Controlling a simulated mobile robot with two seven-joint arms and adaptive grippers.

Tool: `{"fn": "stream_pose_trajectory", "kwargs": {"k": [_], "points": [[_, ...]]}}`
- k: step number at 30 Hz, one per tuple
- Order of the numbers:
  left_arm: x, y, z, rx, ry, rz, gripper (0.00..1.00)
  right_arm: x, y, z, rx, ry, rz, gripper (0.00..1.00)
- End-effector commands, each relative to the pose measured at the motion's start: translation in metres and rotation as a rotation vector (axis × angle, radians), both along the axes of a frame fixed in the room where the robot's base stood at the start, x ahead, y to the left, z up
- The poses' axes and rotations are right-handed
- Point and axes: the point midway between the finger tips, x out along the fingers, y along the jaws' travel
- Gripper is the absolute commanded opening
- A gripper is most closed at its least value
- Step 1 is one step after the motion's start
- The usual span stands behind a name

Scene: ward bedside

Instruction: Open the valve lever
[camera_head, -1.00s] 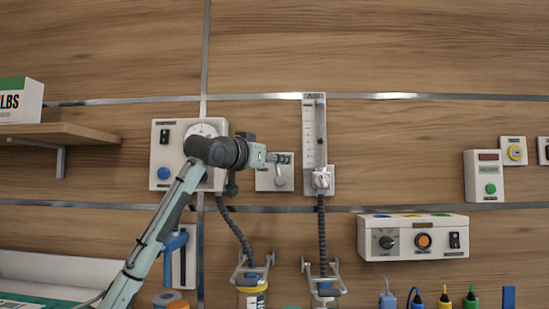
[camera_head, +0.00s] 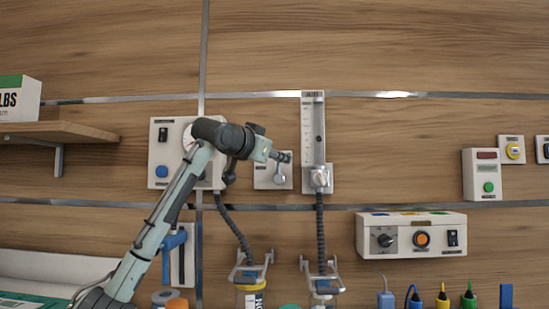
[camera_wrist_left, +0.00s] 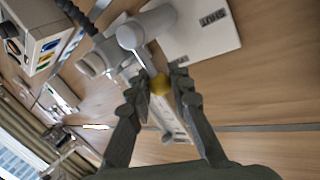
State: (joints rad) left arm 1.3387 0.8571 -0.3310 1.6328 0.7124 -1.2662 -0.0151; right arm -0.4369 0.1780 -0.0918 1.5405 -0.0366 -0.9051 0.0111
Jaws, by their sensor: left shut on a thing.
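The valve is a small pale plate (camera_head: 262,182) on the wooden wall, with a round grey hub (camera_head: 280,181) on it. In the left wrist view the plate (camera_wrist_left: 205,38) carries a "SHUT" label, and the lever (camera_wrist_left: 146,60) runs from the hub to a yellow end. My left gripper (camera_head: 285,157) is at the upper right part of the plate. In the left wrist view its fingers (camera_wrist_left: 157,84) are shut on the lever at the yellow end. In the head view the gripper hides most of the lever. My right gripper is not in view.
A flowmeter panel (camera_head: 327,180) stands close on the right of the valve. A dial box (camera_head: 160,150) is behind my left arm. Two bottles (camera_head: 250,297) hang below on hoses. A control box (camera_head: 385,222) is at lower right. The wall above is clear.

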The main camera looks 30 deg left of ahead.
Motion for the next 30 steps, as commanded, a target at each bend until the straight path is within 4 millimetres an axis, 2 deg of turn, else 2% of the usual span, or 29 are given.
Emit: {"fn": "stream_pose_trajectory", "kwargs": {"k": [8, 9, 14, 24, 26, 30], "points": [[0.001, -0.001, -0.001, 0.011, 0.007, -0.001, 0.0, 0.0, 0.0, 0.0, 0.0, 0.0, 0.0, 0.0], [0.001, -0.001, -0.001, 0.011, 0.007, -0.001, 0.22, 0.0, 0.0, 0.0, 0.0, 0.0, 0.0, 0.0], [0.0, -0.001, -0.001, 0.01, 0.007, -0.001, 0.41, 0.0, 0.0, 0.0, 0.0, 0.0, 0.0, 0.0], [-0.002, -0.001, 0.0, 0.011, 0.005, -0.001, 0.41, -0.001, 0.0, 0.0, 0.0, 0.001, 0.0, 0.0], [-0.008, -0.001, 0.001, 0.011, 0.005, 0.0, 0.41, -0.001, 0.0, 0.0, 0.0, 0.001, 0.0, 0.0], [-0.031, -0.002, 0.004, 0.013, 0.003, 0.0, 0.41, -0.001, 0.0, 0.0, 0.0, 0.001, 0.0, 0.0]]}}
